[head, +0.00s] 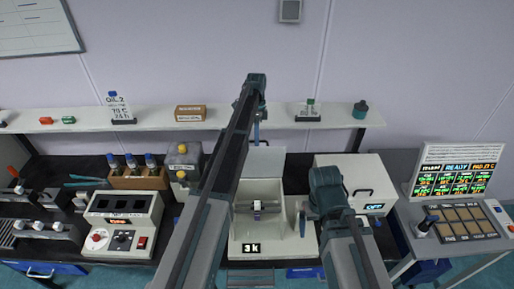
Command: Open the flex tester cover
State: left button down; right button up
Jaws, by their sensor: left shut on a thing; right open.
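The flex tester (247,228) is the white machine in the middle of the bench, with a "3 K" display on its front. Its interior shows, with a small clamped piece (257,208) inside. The pale cover (268,162) appears raised at the tester's back, partly hidden by my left arm. My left gripper (257,132) points down at the cover's top edge and is shut, apparently on the cover's handle; the grip itself is too small to see clearly. My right gripper (302,222) is open and empty by the tester's right side, largely hidden by its own wrist.
A white box with a handle (365,180) stands right of the tester. A control unit (120,222) and a rack of bottles (138,178) are to the left. A shelf (160,124) runs behind, close to my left gripper. A screen console (455,178) stands far right.

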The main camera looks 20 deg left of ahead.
pick_arm(q)
jog(key=shift+w+a+f+g+b, duration=0.15)
jog(key=shift+w+g+b, duration=0.1)
jog(key=shift+w, duration=0.3)
jog(key=shift+w+a+f+g+b, duration=0.15)
jog(key=shift+w+g, duration=0.1)
jog(key=shift+w, duration=0.3)
jog(key=shift+r, duration=0.1)
jog(key=c, duration=0.9)
grip_release()
jog(key=shift+w, duration=0.1)
